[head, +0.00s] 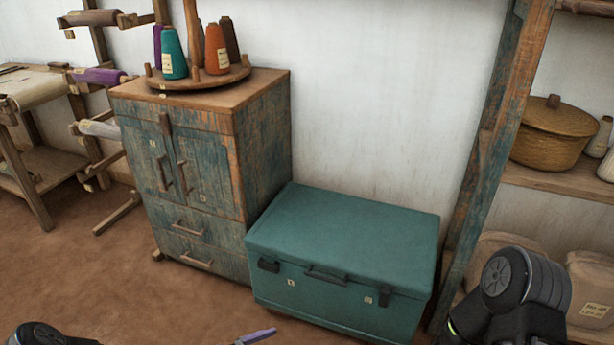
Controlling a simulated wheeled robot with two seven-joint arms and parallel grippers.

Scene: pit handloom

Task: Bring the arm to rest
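Part of my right arm (520,290), a dark rounded joint, shows at the lower right in front of the shelf. The fingers of my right gripper are not in view. A small dark part of my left arm (48,334) shows at the bottom left edge. No fingers of my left gripper can be made out. A slender lavender-grey piece (256,337) pokes in at the bottom edge; I cannot tell what it is.
A worn blue-green cabinet (210,170) bears a round wooden stand (200,82) with several thread cones. A closed teal chest (345,240) stands beside it. A shelf with a lidded basket (553,132) is at right, a rack with rolls (97,77) at left.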

